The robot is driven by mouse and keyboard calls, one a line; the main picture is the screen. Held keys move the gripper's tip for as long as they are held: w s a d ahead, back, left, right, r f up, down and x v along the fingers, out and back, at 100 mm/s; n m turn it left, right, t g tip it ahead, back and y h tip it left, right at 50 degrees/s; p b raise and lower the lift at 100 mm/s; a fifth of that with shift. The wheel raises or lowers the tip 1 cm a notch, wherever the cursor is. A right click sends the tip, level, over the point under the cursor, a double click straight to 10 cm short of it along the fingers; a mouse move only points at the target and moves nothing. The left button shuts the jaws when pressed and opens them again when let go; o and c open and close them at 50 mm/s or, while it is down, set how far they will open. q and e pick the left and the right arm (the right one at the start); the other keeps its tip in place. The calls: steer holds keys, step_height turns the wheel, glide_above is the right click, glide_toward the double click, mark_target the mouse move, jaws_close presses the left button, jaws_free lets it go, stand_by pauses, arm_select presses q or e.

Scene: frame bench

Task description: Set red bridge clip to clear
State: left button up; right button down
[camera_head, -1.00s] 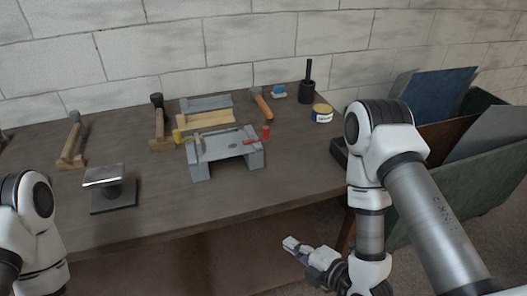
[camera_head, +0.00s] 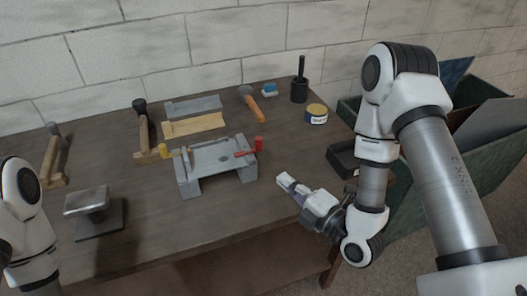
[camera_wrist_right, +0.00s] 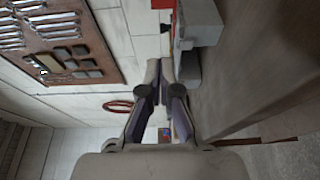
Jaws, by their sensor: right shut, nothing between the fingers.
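The red bridge clip (camera_head: 248,152) is at the right end of the grey bridge (camera_head: 215,156) on the bench. It has an upright red knob and a thin red bar pointing left over the bridge top. My left gripper is out of view.
A metal anvil block (camera_head: 95,207) stands front left. Wooden-handled tools, a yellow-lidded tin (camera_head: 316,114), a black cup (camera_head: 299,92) and a dark tray (camera_head: 343,160) are on the bench. A green bin (camera_head: 512,160) stands at right. The bench front is mostly clear.

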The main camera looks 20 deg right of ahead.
steer(key=b+x, duration=0.2)
steer(key=b, duration=0.2)
steer(key=b+x, duration=0.2)
steer(key=b, duration=0.2)
steer(key=shift+a+f+b, duration=0.1)
steer(key=shift+f+b, duration=0.25)
steer(key=shift+f, duration=0.05)
steer(key=w+r+p, duration=0.1)
steer(key=w+p, duration=0.3)
steer(key=w, duration=0.4)
steer(key=shift+a, duration=0.15)
steer(key=shift+w+d+y, duration=0.1)
steer(key=shift+d+y, duration=0.1)
steer(key=shift+y, duration=0.1)
